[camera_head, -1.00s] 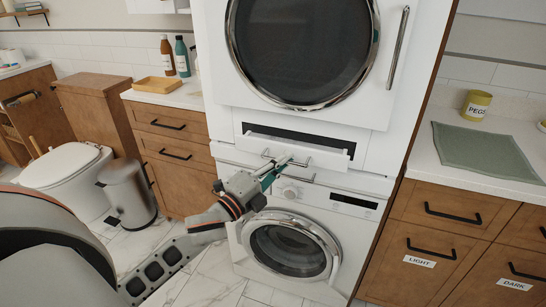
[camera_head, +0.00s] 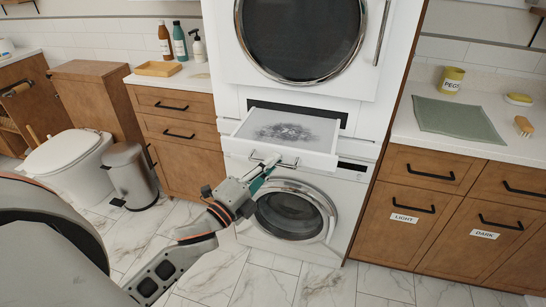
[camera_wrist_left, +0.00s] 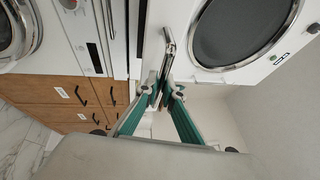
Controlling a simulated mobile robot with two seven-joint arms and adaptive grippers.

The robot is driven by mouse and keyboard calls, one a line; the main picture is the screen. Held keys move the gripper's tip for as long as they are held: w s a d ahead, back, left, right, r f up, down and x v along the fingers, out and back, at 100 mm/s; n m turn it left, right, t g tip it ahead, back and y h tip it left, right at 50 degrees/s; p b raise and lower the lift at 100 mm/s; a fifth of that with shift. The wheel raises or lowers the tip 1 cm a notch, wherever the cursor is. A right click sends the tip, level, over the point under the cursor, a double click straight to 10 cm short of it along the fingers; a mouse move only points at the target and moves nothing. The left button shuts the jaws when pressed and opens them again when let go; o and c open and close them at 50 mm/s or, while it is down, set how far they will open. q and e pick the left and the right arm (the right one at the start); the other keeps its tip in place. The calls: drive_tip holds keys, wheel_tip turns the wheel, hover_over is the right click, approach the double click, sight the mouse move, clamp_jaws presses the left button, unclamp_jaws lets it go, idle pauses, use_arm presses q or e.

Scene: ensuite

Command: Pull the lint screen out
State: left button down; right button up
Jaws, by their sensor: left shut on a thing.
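The lint screen (camera_head: 288,131) is a white drawer-like tray with a dark grey fuzzy patch on its mesh. It stands out from the slot below the dryer door (camera_head: 300,40), still partly inside the slot. Its front bar handle (camera_head: 290,164) is metal and also shows in the left wrist view (camera_wrist_left: 166,50). My left gripper (camera_head: 268,168), with green fingers, is shut on this handle, and it also shows in the left wrist view (camera_wrist_left: 161,91). The fingers hide part of the handle. My right gripper is not in view.
The washer (camera_head: 292,212) stands directly below the screen. A wooden counter cabinet (camera_head: 430,195) stands at right. The tiled floor in front is clear.

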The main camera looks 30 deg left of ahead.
use_arm(q)
drive_tip(key=shift+s, duration=0.3)
drive_tip(key=c, duration=2.4)
unclamp_jaws()
drive_tip(key=shift+c, duration=0.2)
drive_tip(key=v, duration=1.2)
